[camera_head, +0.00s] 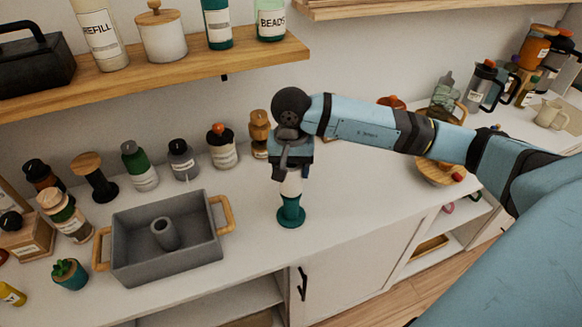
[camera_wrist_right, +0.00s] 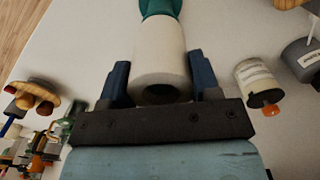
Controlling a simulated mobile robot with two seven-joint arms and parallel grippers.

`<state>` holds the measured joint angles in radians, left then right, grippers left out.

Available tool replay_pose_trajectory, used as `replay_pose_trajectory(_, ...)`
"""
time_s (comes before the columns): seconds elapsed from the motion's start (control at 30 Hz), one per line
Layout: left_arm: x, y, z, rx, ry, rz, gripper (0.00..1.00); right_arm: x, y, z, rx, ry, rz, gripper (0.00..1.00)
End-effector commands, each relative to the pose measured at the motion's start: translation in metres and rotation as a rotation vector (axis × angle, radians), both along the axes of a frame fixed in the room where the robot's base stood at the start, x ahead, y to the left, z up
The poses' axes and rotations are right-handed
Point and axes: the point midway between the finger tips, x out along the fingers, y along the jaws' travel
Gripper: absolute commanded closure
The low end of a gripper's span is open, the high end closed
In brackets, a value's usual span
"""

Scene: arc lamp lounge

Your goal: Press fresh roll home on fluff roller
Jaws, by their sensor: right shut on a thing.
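The fluff roller's teal handle (camera_head: 291,216) stands upright on the white counter, with its wide foot down. The white fresh roll (camera_head: 291,187) is directly above it, in line with it. My right gripper (camera_head: 291,170) comes from above and is shut on the roll. In the right wrist view the roll (camera_wrist_right: 160,50) lies between the two blue fingers, its dark open end facing me. The teal handle (camera_wrist_right: 160,8) meets its far end there. Whether any gap is left between roll and handle I cannot tell. My left gripper is not in view.
A grey tray (camera_head: 190,262) with wooden handles stands left of the roller, with a grey hollow cylinder (camera_head: 163,233) inside. Several jars and bottles line the wall behind. A wooden shelf (camera_head: 150,72) hangs above. The counter's front edge is close to the roller.

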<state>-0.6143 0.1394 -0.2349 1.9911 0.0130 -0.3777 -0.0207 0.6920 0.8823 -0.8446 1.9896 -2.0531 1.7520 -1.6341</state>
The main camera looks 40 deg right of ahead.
Motion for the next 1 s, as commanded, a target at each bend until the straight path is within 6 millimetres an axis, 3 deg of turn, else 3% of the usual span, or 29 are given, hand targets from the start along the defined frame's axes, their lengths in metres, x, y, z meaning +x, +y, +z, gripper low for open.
replay_pose_trajectory(0.27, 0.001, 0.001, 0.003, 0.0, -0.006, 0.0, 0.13, 0.0, 0.0, 0.0, 0.0, 0.0, 0.0, 0.67)
replay_pose_trajectory(1.0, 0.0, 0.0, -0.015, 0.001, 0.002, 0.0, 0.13, 0.0, 0.0, -0.009, 0.0, 0.0, 0.0, 0.67)
